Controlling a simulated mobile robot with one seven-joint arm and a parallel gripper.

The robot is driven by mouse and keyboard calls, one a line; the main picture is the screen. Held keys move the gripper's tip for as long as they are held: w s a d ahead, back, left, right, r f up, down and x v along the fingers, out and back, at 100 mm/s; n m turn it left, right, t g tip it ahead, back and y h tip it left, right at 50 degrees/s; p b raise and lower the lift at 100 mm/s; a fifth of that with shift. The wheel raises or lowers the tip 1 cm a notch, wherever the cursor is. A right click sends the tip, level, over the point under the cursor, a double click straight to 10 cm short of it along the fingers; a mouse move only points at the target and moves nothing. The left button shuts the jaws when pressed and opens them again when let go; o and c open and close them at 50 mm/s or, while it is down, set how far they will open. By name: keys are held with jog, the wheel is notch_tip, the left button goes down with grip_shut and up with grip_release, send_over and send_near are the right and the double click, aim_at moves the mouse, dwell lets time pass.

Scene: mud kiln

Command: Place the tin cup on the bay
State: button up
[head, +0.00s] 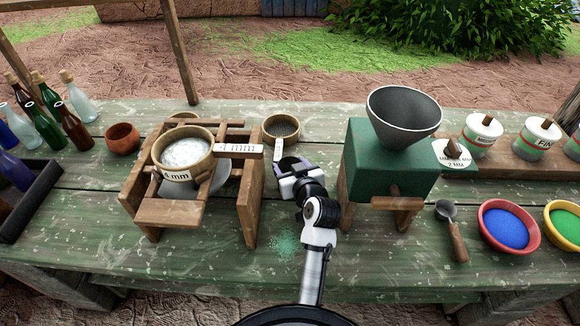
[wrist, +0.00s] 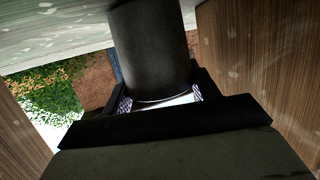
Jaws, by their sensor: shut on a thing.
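The tin cup, a dark grey cylinder (wrist: 152,50), fills the top middle of the wrist view. My gripper (wrist: 160,103) is shut on it, with the dark jaws around its lower part in that picture. In the head view my gripper (head: 292,172) is between the wooden sieve stand and the green mill, and only a small dark part of the cup (head: 289,162) shows beyond it. Whether the cup touches the table is not clear. I cannot tell for sure which spot is the bay.
The wooden stand (head: 250,205) with a sieve of white powder (head: 186,153) is on the left. The green mill (head: 385,165) with its hopper is close on the right. A small sieve (head: 281,127) lies behind my gripper.

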jog(key=shift+f, duration=0.15)
jog(key=o, duration=1.1)
jog(key=shift+c, duration=0.2)
